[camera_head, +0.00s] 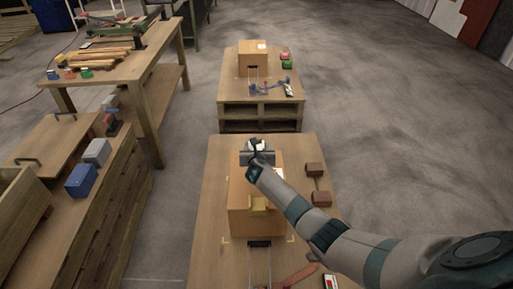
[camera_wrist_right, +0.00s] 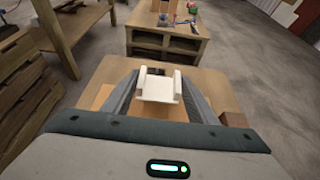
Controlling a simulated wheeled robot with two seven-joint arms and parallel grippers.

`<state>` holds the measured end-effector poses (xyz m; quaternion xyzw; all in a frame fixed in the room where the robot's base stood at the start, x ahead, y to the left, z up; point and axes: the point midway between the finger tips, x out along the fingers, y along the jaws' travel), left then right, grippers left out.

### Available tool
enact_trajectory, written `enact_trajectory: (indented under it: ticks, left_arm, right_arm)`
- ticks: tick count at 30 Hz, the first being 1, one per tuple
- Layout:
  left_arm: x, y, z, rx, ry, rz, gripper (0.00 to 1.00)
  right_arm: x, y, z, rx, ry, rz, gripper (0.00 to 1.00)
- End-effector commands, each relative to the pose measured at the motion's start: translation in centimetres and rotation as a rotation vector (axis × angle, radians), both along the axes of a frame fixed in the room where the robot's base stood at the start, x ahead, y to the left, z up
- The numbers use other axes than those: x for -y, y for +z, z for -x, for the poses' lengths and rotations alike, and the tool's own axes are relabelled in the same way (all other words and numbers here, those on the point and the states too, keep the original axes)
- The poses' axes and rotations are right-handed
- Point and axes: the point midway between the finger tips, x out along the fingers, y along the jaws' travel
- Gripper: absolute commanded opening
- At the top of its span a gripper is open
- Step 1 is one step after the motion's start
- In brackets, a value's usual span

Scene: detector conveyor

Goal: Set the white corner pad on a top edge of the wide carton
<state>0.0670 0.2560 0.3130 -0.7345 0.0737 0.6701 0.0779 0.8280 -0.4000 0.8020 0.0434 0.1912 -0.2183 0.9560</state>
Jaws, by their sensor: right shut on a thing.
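The white corner pad (camera_wrist_right: 158,92) is between the fingers of my right gripper (camera_wrist_right: 159,98) in the right wrist view. The gripper is shut on it. In the head view my right gripper (camera_head: 257,152) is over the far end of the wide brown carton (camera_head: 240,192), with a little of the white pad (camera_head: 258,144) showing. I cannot tell whether the pad touches the carton. My forearm and hand hide part of the carton. My left gripper is not in view.
The carton stands on a wooden table (camera_head: 215,240), with brown blocks (camera_head: 314,169) to its right. A second carton (camera_head: 253,57) stands on a pallet stack behind. A bench with a blue box (camera_head: 81,180) is at left. Open floor lies to the right.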

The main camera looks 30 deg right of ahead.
Motion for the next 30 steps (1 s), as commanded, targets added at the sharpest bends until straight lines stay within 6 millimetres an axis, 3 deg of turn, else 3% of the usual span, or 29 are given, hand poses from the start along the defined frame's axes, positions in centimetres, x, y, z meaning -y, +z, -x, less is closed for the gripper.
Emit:
enact_trajectory:
  ticks: [30]
  left_arm:
    - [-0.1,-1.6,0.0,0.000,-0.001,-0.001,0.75]
  right_arm:
    - [0.0,-2.2,0.0,0.000,0.000,0.000,0.29]
